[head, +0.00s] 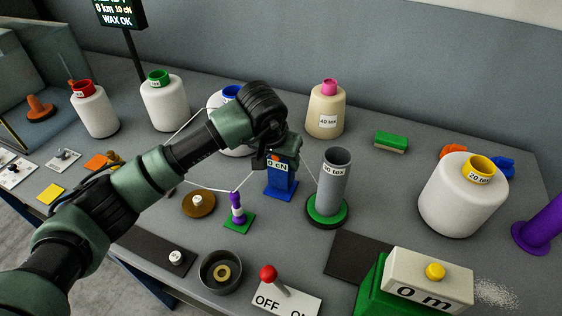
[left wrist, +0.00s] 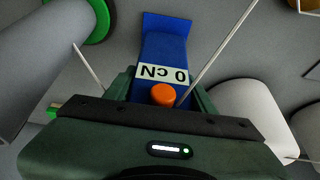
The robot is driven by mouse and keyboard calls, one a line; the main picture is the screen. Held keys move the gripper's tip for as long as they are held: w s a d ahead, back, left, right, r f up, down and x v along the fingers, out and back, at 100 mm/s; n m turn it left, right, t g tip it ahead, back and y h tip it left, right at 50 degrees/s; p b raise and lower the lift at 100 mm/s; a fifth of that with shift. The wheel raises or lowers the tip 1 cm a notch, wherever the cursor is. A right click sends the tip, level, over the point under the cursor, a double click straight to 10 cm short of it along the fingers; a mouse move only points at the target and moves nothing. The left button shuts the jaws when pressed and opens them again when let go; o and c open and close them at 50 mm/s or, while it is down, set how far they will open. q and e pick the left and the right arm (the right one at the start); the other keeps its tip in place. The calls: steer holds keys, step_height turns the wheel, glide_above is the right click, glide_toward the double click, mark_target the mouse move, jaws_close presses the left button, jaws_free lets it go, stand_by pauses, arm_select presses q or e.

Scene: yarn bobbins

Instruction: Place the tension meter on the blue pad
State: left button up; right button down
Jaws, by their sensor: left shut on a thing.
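The tension meter (head: 281,176) is a blue upright body with a white "0 cN" label and an orange button on top. My left gripper (head: 277,150) is shut on its upper part from above; the left wrist view also shows the meter (left wrist: 165,50) between the jaws. A flat, darker blue piece, seemingly the blue pad (head: 280,193), shows at the meter's lower end, and a wider blue patch shows there in the left wrist view (left wrist: 167,22). I cannot tell whether the meter touches it or hangs just above. My right gripper is not in view.
A grey tube (head: 334,175) on a green base stands close right of the meter. A purple guide (head: 237,208) stands left, with white thread running near the meter. White bobbins (head: 164,103) line the back. A red-knobbed switch (head: 290,293) and grey bowl (head: 221,272) are in front.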

arm_select(q)
steer(key=shift+f, duration=0.8)
steer(key=o, duration=1.2)
steer(key=shift+f, duration=0.2)
steer(key=o, duration=0.4)
steer(key=shift+r, duration=0.15)
steer(key=shift+r, duration=0.25)
steer(key=b+v, duration=0.1)
steer(key=v, duration=1)
steer(key=shift+s+r+b, duration=0.2)
steer(key=shift+r+b, duration=0.1)
steer(key=shift+b, duration=0.05)
